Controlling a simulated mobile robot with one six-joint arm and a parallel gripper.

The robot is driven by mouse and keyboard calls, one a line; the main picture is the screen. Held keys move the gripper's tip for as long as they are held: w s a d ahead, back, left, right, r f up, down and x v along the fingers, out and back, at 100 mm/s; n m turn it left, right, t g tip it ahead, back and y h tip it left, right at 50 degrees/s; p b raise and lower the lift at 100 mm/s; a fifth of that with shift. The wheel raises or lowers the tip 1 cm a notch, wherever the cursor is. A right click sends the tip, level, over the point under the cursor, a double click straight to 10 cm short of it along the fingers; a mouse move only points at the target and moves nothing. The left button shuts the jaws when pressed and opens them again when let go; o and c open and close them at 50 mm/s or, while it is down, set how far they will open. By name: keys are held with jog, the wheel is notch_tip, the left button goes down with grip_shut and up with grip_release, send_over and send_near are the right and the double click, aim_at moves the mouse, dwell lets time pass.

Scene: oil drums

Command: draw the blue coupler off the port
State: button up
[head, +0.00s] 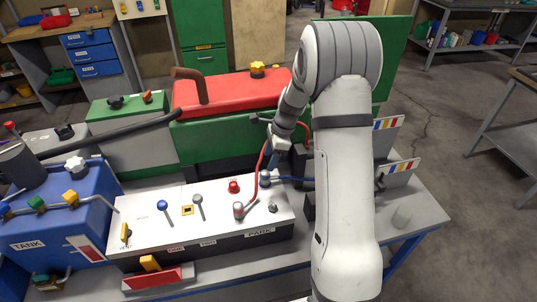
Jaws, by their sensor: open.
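The blue coupler (265,178) sits at the back right of the white-topped panel box (215,222), with a blue hose (295,179) running right from it. The port under it is hidden by the coupler. My gripper (271,160) is open and points down, just above and slightly right of the blue coupler. At this size I cannot tell whether the fingers touch the coupler or stand around it.
A red knob (233,187) and levers (198,201) rise from the panel. A blue tank (55,225) stands left, a green-and-red machine (235,95) behind.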

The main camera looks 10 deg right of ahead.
aim_at(265, 172)
notch_tip(265, 172, down, 2)
jog(key=shift+d+f+b, duration=0.1)
jog(key=shift+b, duration=0.5)
jog(key=shift+b+x, duration=1.85)
jog(key=shift+x, duration=1.4)
jog(key=c, duration=1)
jog(key=shift+c, duration=0.4)
jog(key=shift+w+r, duration=0.1)
jog(key=shift+r, duration=0.1)
jog(key=shift+r+p, duration=0.4)
jog(key=shift+p, duration=0.1)
jog(key=shift+r+p, duration=0.6)
jog(key=shift+r, duration=0.1)
jog(key=shift+r+p, duration=1.4)
jog(key=shift+r, duration=0.5)
